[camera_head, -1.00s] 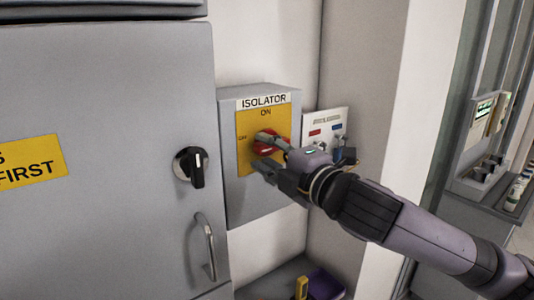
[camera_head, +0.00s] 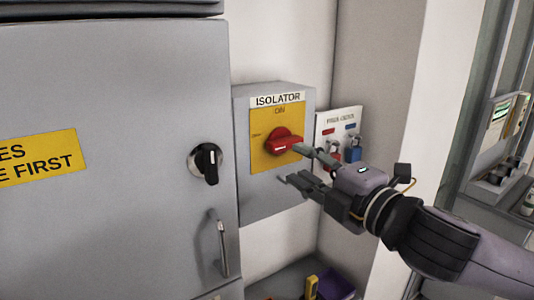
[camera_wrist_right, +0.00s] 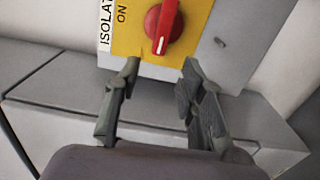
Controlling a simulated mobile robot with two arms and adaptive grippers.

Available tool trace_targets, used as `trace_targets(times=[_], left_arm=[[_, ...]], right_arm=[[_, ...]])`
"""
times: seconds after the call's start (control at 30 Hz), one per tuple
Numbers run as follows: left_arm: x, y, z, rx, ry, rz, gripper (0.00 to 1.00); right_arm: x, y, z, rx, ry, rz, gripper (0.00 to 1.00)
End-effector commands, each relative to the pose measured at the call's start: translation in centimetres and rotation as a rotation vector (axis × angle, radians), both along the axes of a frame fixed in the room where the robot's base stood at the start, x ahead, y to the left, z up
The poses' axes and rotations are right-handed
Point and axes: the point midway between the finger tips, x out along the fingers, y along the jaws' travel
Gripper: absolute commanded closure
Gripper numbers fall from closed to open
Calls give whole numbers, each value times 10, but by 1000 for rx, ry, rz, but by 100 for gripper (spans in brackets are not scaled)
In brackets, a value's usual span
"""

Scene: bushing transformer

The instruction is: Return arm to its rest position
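My right gripper (camera_head: 296,164) is in front of the isolator box, just right of and below its red rotary handle (camera_head: 284,142). Its two fingers are apart with nothing between them. In the right wrist view the open fingers of the gripper (camera_wrist_right: 160,78) point at the yellow plate, and the red handle (camera_wrist_right: 163,24) is beyond the fingertips, apart from them. The isolator box (camera_head: 245,190) is grey with a yellow plate marked ON at the top. My left gripper is not in view.
A grey cabinet (camera_head: 110,230) with a black knob (camera_head: 206,163) and a bar handle (camera_head: 219,245) fills the left. A white padlock board (camera_head: 340,122) with red and blue padlocks hangs behind my right gripper. A shelf with a purple item (camera_head: 335,283) is below.

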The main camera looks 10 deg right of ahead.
Motion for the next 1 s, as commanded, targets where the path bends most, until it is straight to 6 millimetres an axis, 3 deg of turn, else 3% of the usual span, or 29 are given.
trace_targets(times=[0.17,0.37,0.53,0.67,0.8,1.0], left_arm=[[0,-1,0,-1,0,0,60],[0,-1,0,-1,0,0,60],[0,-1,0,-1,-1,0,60],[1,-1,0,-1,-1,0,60],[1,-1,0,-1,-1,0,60],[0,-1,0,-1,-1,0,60]], right_arm=[[3,7,-26,63,71,-1,63],[4,19,-113,295,314,-59,63],[-12,16,-201,525,558,-196,63],[-41,7,-272,693,753,-357,63],[-87,-6,-344,846,942,-569,63],[-153,-20,-410,971,1121,-830,63]])
